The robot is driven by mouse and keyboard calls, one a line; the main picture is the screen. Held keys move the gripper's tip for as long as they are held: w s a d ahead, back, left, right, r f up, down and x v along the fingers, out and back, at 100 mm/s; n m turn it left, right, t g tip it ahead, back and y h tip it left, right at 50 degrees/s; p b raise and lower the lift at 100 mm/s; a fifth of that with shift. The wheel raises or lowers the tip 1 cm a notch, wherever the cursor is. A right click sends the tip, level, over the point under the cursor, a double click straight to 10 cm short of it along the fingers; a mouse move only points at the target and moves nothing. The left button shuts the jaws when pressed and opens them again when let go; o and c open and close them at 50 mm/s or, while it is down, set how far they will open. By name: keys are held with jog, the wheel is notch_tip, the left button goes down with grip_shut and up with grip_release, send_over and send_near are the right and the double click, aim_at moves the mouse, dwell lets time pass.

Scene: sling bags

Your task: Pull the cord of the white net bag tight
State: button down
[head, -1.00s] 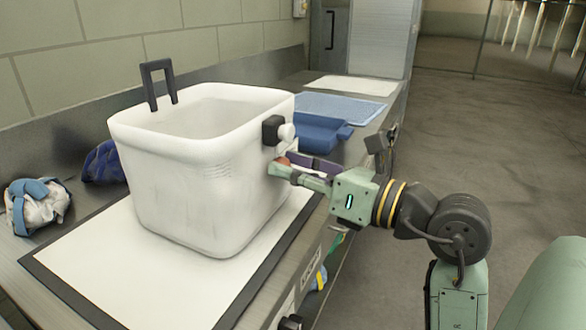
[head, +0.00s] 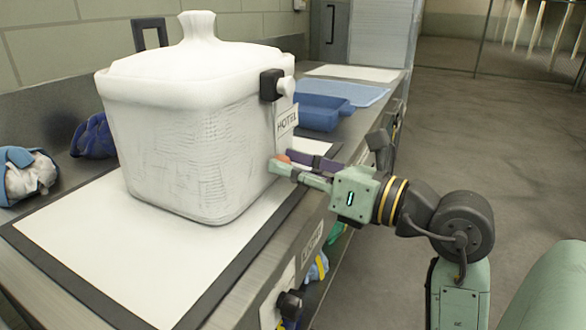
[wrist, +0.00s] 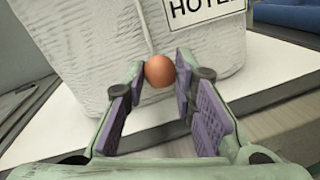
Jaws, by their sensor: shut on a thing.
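The white net bag (head: 185,150) stands on a white dark-edged mat. Its top is drawn together into a narrow gathered neck (head: 198,26). A black block with a white knob (head: 286,86) sits at its upper right corner. A HOTEL tag (head: 287,121) hangs on its right side, also in the wrist view (wrist: 204,8). My gripper (head: 280,162) is low beside that side, shut on an orange bead (wrist: 160,71). In the wrist view a pale cord (wrist: 146,28) runs up from the bead along the bag. The cord's upper end is out of that view.
The mat (head: 100,240) lies on a metal counter. A white and blue bundle (head: 25,175) and a dark blue one (head: 95,137) lie left of the bag. A blue tray (head: 318,115) lies behind it at right. The floor right of the counter is clear.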

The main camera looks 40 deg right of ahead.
jog(key=shift+f, duration=0.25)
jog(key=c, duration=1.3)
grip_release()
jog(key=shift+s, duration=0.1)
jog(key=v, duration=1.2)
